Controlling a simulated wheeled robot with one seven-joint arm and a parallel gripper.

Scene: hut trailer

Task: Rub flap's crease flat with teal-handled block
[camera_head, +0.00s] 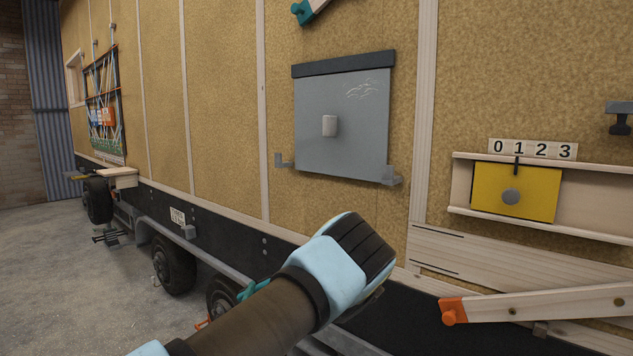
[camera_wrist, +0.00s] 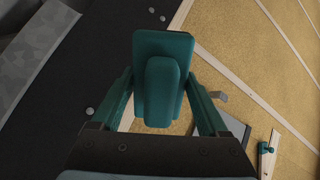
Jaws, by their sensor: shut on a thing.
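The flap (camera_head: 342,125) is a grey square sheet on the trailer wall, hung under a dark strip, with pale crease marks (camera_head: 362,89) at its upper right. A small pale knob sits at its middle. Part of the flap shows at the lower right of the wrist view (camera_wrist: 236,132). My gripper (camera_head: 352,262) is below the flap and apart from it; its fingertips are hidden in the head view. In the wrist view it is shut on the teal-handled block (camera_wrist: 160,80), which sits between both fingers. The block's working face is hidden.
A yellow plate (camera_head: 515,192) on a rail under number tiles and an orange-ended wooden bar (camera_head: 540,304) are to the right. A teal-ended piece (camera_head: 307,11) is above. Wheels (camera_head: 172,266) stand at lower left.

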